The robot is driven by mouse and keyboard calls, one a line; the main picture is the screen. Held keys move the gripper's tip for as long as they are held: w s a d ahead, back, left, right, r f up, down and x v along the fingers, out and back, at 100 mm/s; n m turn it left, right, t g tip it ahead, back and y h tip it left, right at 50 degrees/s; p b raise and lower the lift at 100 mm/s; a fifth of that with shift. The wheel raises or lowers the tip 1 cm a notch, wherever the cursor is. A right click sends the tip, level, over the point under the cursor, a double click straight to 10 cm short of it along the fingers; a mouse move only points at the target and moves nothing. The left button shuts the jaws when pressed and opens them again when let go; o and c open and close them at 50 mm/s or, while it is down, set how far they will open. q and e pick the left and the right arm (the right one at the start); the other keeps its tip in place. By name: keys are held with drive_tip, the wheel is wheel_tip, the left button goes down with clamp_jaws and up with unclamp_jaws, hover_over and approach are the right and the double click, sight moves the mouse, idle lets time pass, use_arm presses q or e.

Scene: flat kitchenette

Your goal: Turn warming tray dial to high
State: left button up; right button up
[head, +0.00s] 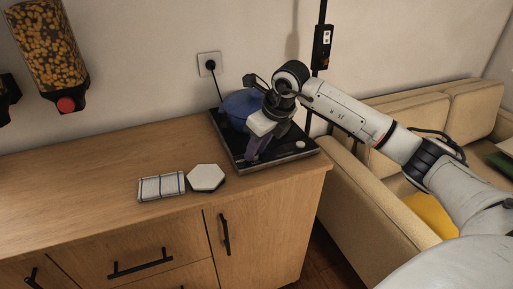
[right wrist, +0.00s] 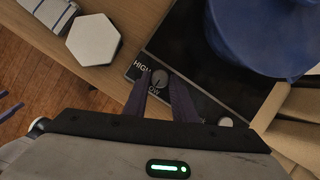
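The warming tray (head: 231,150) is a flat black slab at the right end of the wooden counter. Its dial (right wrist: 160,78) is a small round knob on the front strip, between the printed words HIGH and LOW. My right gripper (head: 251,158) reaches down over the tray's front edge. In the right wrist view its purple fingertips (right wrist: 160,80) stand apart, one on each side of the dial; I cannot tell whether they touch it. In the head view the gripper hides the dial. Two purple fingertips of my left gripper (right wrist: 14,102) show apart at the left edge of the right wrist view.
A blue pot (head: 240,104) stands on the tray. A pale knob (head: 300,144) sits at the tray's front right. A white hexagonal coaster (head: 206,177) and a folded striped cloth (head: 161,187) lie to the left. A beige sofa (head: 365,190) stands right of the counter.

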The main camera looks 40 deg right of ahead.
drive_tip(key=shift+m, duration=0.3)
drive_tip(key=m, duration=0.1)
drive_tip(key=m+h, duration=0.1)
drive_tip(key=m, duration=0.1)
drive_tip(key=m+h, duration=0.1)
drive_tip(key=shift+w+a+m, duration=0.1)
drive_tip(key=shift+a+m, duration=0.2)
drive_tip(key=m+h, duration=0.1)
drive_tip(key=m, duration=0.1)
drive_tip(key=m+b, duration=0.1)
drive_tip(key=m, duration=0.1)
drive_tip(key=shift+w+a+r+g+h, duration=0.1)
drive_tip(key=shift+a+g+h, duration=0.1)
drive_tip(key=shift+g+h, duration=0.15)
drive_tip(key=m+g+h, duration=0.1)
drive_tip(key=m, duration=0.3)
drive_tip(key=shift+w+a, duration=0.1)
drive_tip(key=shift+w+m+g+h, duration=0.15)
drive_tip(key=shift+m+g, duration=0.3)
drive_tip(key=shift+m, duration=0.7)
drive_tip(key=shift+w+m+g+h, duration=0.15)
drive_tip(key=shift+m+g, duration=0.25)
drive_tip(key=shift+m, duration=0.75)
drive_tip(key=shift+s, duration=0.1)
drive_tip(key=o, duration=1)
drive_tip(key=shift+o, duration=0.2)
